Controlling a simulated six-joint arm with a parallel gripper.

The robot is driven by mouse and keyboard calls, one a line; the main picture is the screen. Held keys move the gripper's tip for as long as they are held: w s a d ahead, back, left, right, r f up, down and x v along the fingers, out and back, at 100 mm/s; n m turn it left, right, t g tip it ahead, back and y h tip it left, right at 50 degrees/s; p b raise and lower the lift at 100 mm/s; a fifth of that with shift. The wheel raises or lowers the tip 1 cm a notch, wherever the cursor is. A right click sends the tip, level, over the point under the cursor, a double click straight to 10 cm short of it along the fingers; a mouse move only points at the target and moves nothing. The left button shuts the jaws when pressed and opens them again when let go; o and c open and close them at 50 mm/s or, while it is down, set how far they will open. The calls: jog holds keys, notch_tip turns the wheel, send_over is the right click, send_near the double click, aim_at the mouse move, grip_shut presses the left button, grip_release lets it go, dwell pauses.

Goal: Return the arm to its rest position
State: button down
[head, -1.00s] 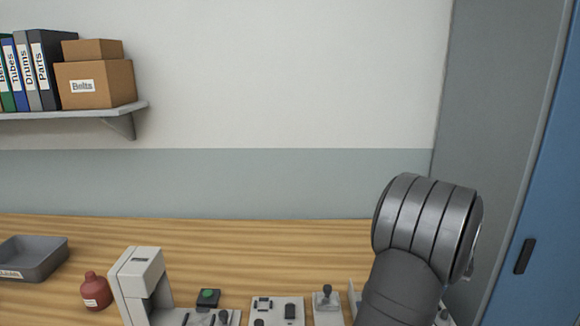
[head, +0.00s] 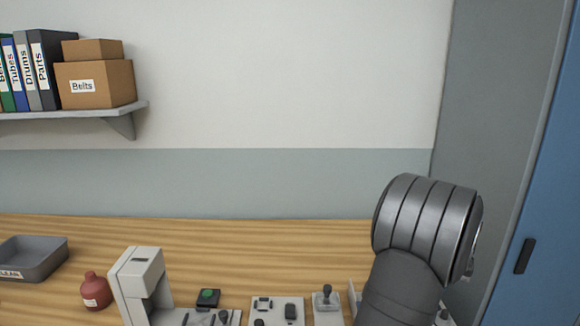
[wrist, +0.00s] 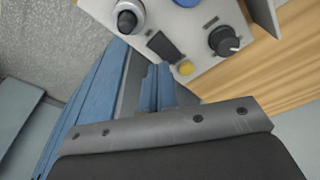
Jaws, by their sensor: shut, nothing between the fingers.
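My arm stands at the right of the head view, its dark grey ribbed joint raised above the wooden bench. My gripper is out of sight in the head view. In the wrist view my gripper (wrist: 157,88) shows as two blue fingers side by side, shut, with nothing held between them. The grey plate and dark body of the gripper fill the bottom of that view. A light grey control panel (wrist: 205,55) with knobs and a yellow button lies beyond the fingertips, apart from them as far as I can tell.
The wooden bench (head: 250,240) holds a grey tray (head: 35,258), a red bottle (head: 96,291), a light grey device (head: 142,275) and small control boxes (head: 277,310). A shelf (head: 120,109) with binders and boxes is at upper left. A blue cabinet (head: 550,200) stands right.

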notch_tip(320, 180, down, 4)
jog(key=shift+f, duration=0.2)
jog(key=shift+r, duration=0.1)
notch_tip(320, 180, up, 6)
jog(key=shift+r, duration=0.2)
notch_tip(320, 180, down, 7)
jog(key=s+a+r+n+h, duration=0.1)
jog(key=a+r+n, duration=0.15)
jog(key=r, duration=0.55)
jog(key=s+a+r+n+h, duration=0.1)
jog(key=r+n, duration=0.2)
jog(key=r, duration=0.6)
jog(key=shift+t, duration=0.3)
jog(key=shift+a+x, duration=0.15)
jog(key=shift+x, duration=1)
jog(key=shift+a+x, duration=0.1)
jog(key=shift+x, duration=1.1)
jog(key=c, duration=2.2)
grip_release()
jog(key=shift+s, duration=0.1)
